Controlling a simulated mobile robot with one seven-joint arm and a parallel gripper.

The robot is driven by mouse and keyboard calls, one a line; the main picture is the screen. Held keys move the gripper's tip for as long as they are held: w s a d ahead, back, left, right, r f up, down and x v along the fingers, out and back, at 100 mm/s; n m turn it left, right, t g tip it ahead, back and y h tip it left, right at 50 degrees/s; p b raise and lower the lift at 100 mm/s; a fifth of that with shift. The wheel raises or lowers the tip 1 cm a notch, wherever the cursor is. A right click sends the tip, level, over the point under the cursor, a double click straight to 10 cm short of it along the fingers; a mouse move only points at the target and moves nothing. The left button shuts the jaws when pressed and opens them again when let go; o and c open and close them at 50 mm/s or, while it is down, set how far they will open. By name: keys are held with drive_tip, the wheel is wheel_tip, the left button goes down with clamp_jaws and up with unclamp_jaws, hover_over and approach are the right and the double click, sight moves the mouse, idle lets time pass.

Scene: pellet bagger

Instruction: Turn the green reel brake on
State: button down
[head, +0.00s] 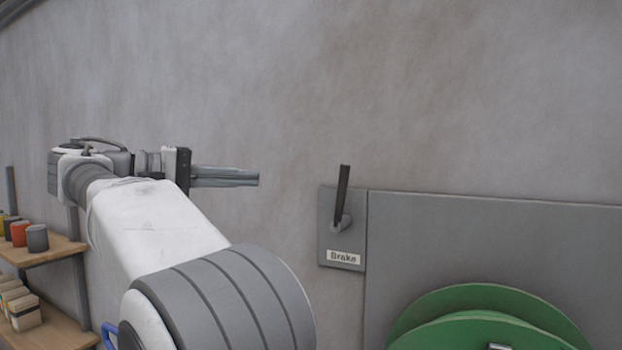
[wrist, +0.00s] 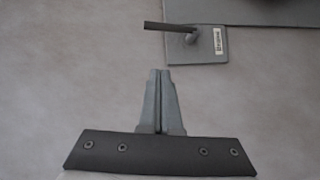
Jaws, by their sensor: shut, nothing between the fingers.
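The brake lever (head: 342,193) is a dark bar on a grey plate (head: 328,240) with a "Brake" label (head: 344,258). In the head view the lever points up, tilted very slightly right. The green reel (head: 470,305) is at the lower right, partly cut off. My gripper (head: 257,178) is shut and empty, pointing right, to the left of the lever and apart from it. In the wrist view my gripper (wrist: 160,72) points up toward the plate (wrist: 200,48), and the lever (wrist: 165,27) lies beyond the fingertips with a gap between.
A large grey panel (head: 450,230) adjoins the brake plate on the right, behind the reel. The wall above the lever is clear.

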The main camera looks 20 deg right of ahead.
approach(344, 186)
drive_tip(key=w+d, duration=0.4)
drive_tip(key=w, duration=0.1)
drive_tip(key=shift+s+d+p, duration=0.3)
drive_tip(key=shift+s+d, duration=0.75)
drive_tip(key=shift+s, duration=0.2)
drive_tip(key=shift+f, duration=0.1)
drive_tip(key=s+m+y+b, duration=0.1)
drive_tip(key=s+d+m+y+b, duration=0.1)
drive_tip(key=shift+d+m+t+b, duration=0.3)
drive_tip(key=shift+s+d+m+y, duration=0.2)
drive_tip(key=shift+s+m+y, duration=0.1)
drive_tip(key=shift+s+m, duration=0.1)
drive_tip(key=shift+w, duration=0.1)
drive_tip(key=shift+r, duration=0.3)
